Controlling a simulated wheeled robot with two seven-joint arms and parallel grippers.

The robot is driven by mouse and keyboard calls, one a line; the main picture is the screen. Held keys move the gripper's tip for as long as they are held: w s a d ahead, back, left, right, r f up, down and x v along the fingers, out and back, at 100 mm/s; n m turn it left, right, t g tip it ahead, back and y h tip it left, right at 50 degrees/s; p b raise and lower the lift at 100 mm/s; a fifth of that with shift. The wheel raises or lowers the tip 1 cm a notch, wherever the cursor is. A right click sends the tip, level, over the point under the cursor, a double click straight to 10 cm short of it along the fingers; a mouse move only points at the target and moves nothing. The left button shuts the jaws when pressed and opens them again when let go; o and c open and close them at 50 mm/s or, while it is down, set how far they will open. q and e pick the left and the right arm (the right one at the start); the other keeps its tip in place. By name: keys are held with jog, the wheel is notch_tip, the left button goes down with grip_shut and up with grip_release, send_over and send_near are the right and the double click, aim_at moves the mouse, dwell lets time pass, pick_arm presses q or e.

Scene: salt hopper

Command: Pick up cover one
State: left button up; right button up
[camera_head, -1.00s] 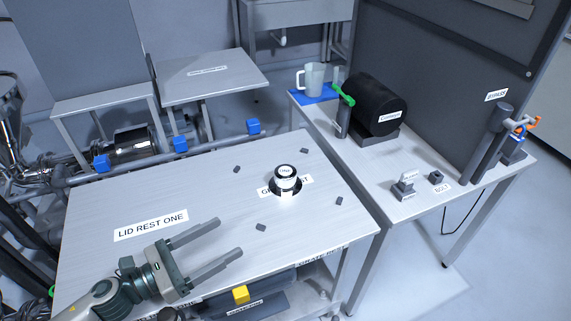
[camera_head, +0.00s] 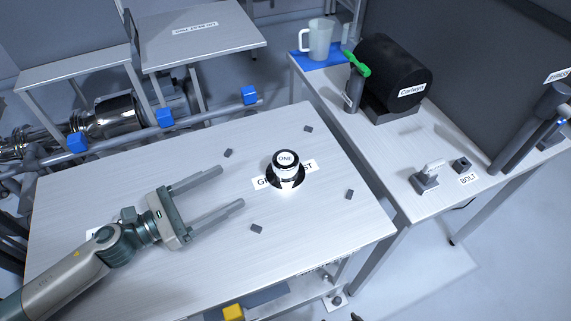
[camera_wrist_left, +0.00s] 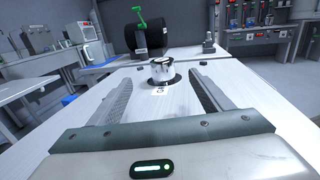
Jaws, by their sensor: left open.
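Cover one (camera_head: 286,164) is a small white cylinder with a black ring and the label "ONE" on top. It stands upright on a dark round base on the table, over a partly covered label. My left gripper (camera_head: 232,188) is open and empty, to the left of the cover and apart from it, its fingers pointing toward it. In the left wrist view the cover (camera_wrist_left: 163,71) shows ahead, between and beyond the two open fingers (camera_wrist_left: 162,88). My right gripper is not seen.
Several small dark blocks (camera_head: 256,229) lie around the cover on the table (camera_head: 130,205). A side table at right holds a black cylinder (camera_head: 392,75) with a green handle, a pitcher (camera_head: 320,38) on a blue mat and a bolt stand (camera_head: 425,180).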

aim_at(285, 167)
pick_arm(q)
jog(key=shift+w, duration=0.15)
jog(key=shift+w+d+r+p, duration=0.1)
jog(key=shift+w+d+p, duration=0.3)
jog(key=shift+d, duration=0.1)
jog(key=p+x, duration=0.1)
jog(key=x, duration=0.2)
jog(key=shift+d+r, duration=0.1)
jog(key=shift+d, duration=0.1)
jog(key=shift+w+d+p, duration=0.4)
jog(key=shift+d+p, duration=0.1)
jog(key=shift+p, duration=0.05)
jog(key=p+x, duration=0.1)
jog(key=x, duration=0.4)
jog(key=shift+w+d+p, duration=0.15)
jog(key=shift+d+p, duration=0.05)
jog(key=shift+p, duration=0.2)
jog(key=shift+w+d+f, duration=0.2)
jog(key=shift+d+f, duration=0.05)
jog(key=shift+d, duration=0.05)
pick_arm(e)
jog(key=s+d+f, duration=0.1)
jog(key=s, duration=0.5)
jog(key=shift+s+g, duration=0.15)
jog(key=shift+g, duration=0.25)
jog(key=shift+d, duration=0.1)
